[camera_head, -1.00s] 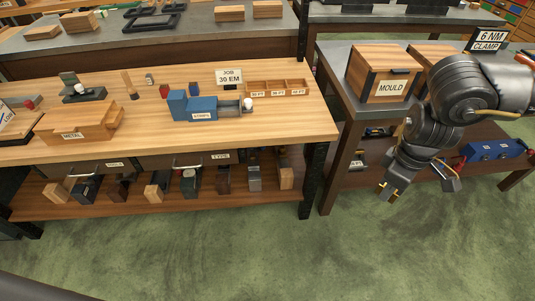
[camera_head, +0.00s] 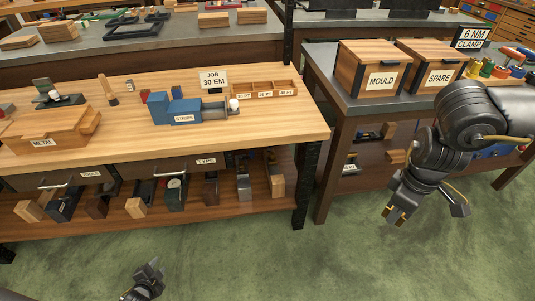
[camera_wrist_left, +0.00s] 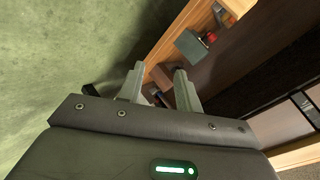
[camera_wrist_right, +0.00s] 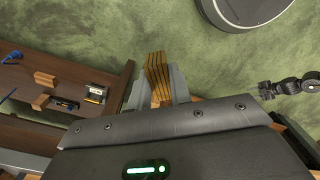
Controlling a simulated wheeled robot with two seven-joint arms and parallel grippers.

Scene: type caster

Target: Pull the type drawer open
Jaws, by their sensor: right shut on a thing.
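The type drawer (camera_head: 206,161) is under the front edge of the wooden bench, with a TYPE label and a metal bar handle (camera_head: 173,166). It looks closed. My left gripper (camera_head: 152,268) is low in front of the bench, apart from the handle. In the left wrist view its fingers (camera_wrist_left: 157,82) are spread with nothing between them. My right gripper (camera_head: 393,214) hangs over the floor in front of the right bench. It is shut on a ridged yellow-brown block (camera_wrist_right: 157,75), seen between its fingers in the right wrist view.
A TOOLS drawer (camera_head: 88,175) with its own handle sits left of the type drawer. A lower shelf (camera_head: 100,227) below holds several blocks and tools. A dark bench leg (camera_head: 305,180) stands at the right end. Green floor (camera_head: 250,260) in front is clear.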

